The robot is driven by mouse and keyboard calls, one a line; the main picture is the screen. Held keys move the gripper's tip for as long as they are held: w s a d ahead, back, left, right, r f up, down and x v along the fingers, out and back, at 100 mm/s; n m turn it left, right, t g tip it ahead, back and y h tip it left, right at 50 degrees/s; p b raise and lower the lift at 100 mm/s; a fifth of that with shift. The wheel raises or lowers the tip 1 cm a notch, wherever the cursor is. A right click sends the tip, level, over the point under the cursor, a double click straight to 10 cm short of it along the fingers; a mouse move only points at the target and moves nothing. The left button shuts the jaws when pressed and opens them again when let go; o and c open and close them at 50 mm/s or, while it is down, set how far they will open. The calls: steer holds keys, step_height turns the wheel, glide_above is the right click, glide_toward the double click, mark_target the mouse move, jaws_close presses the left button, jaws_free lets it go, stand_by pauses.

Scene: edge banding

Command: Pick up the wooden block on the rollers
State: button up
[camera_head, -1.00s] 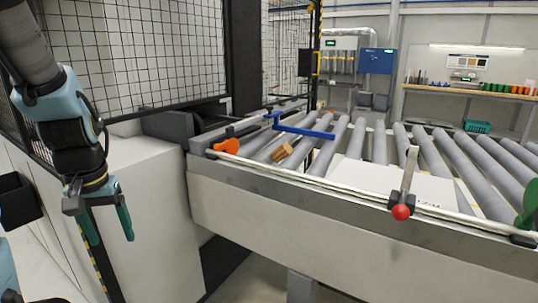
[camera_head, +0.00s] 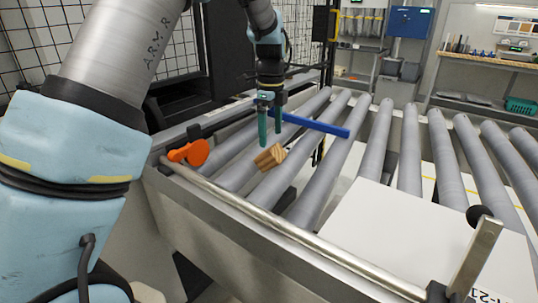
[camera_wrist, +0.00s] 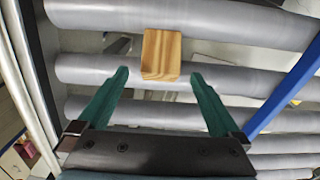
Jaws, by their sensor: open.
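The wooden block (camera_head: 270,158) is light brown with visible grain and lies on the grey rollers (camera_head: 238,172). In the wrist view the block (camera_wrist: 161,54) sits ahead of my gripper, roughly centred between the two green fingers and beyond their tips. My gripper (camera_head: 270,143) hangs over the rollers with its fingers pointing down, close to the block in the head view. In the wrist view my gripper (camera_wrist: 160,77) is open, and nothing is between its fingers.
A blue bar (camera_head: 310,124) crosses the rollers behind the block; it also shows at the right of the wrist view (camera_wrist: 285,88). An orange part (camera_head: 189,152) sits on the left rail. A white panel (camera_head: 410,235) lies on the rollers at the right. A metal rail (camera_head: 290,232) runs along the front.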

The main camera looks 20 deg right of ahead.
mark_target(270, 148)
step_height(270, 148, down, 8)
steer(key=p, duration=0.2)
steer(key=shift+w+f+p, duration=0.1)
steer(key=shift+p, duration=0.3)
steer(key=shift+c, duration=0.4)
steer(key=c, duration=1.3)
